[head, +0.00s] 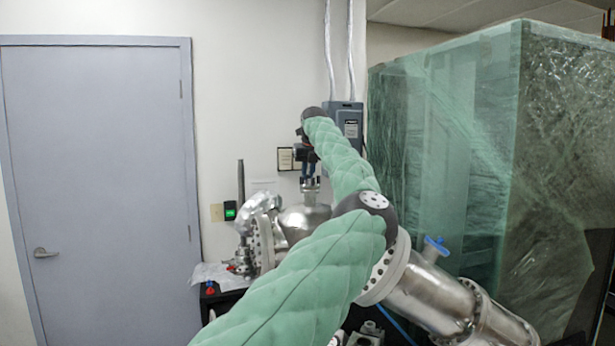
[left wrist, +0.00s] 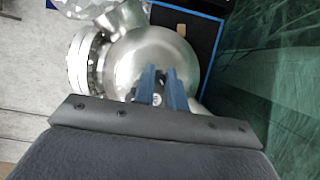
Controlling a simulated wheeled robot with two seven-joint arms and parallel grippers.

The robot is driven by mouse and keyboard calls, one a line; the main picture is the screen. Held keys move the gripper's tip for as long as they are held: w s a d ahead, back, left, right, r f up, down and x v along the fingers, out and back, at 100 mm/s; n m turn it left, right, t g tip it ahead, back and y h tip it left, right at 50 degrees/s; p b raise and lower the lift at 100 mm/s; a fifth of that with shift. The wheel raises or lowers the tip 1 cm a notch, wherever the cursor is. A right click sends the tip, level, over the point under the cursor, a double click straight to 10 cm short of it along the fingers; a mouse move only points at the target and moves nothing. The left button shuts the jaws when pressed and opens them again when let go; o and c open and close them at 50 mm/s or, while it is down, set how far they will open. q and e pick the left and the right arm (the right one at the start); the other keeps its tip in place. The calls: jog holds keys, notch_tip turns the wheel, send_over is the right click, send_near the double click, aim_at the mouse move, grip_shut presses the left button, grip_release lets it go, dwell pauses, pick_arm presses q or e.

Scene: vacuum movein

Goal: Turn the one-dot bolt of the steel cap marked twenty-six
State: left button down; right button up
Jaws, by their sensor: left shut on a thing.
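My left gripper (head: 309,178) points down over a small steel port (head: 311,197) on top of a rounded steel chamber (head: 303,218). In the left wrist view, its two blue fingers (left wrist: 163,91) reach down in front of the shiny dome (left wrist: 150,55). They are shut on a small steel bolt, with a round metal end (left wrist: 157,99) showing between the tips. I cannot read a twenty-six or make out dots in either view. My green-sleeved left arm crosses the middle of the head view and hides part of the chamber. My right gripper is not in view.
A flange ring of bolts (head: 263,243) stands left of the chamber. A large steel tube (head: 432,292) with a blue-handled valve (head: 436,248) lies right. A plastic-wrapped green enclosure (head: 450,150) fills the right side. A grey door (head: 95,190) is at the left.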

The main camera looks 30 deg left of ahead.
pick_arm(q)
jog(key=shift+r+n+g, duration=0.1)
jog(key=shift+n+g, duration=0.2)
jog(key=shift+n, duration=0.6)
jog(key=n+g+p, duration=0.1)
jog(key=n+p, duration=0.1)
jog(key=n, duration=0.1)
jog(key=shift+w+d+r+n+y+p, duration=0.1)
jog(key=shift+n+y+p, duration=0.2)
jog(key=shift+y+p, duration=0.1)
jog(key=n+g+p, duration=0.1)
jog(key=n+p, duration=0.1)
jog(key=n, duration=0.1)
jog(key=shift+g, duration=0.3)
jog(key=shift+n+g+p, duration=0.5)
jog(key=shift+n, duration=1)
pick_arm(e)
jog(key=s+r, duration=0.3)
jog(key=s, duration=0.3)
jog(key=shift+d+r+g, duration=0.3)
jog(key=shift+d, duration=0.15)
pick_arm(q)
jog(key=shift+w+f, duration=0.1)
jog(key=shift+f, duration=0.1)
jog(key=c, duration=1.4)
grip_release()
jog(key=shift+c, duration=0.2)
jog(key=shift+w+f, duration=0.1)
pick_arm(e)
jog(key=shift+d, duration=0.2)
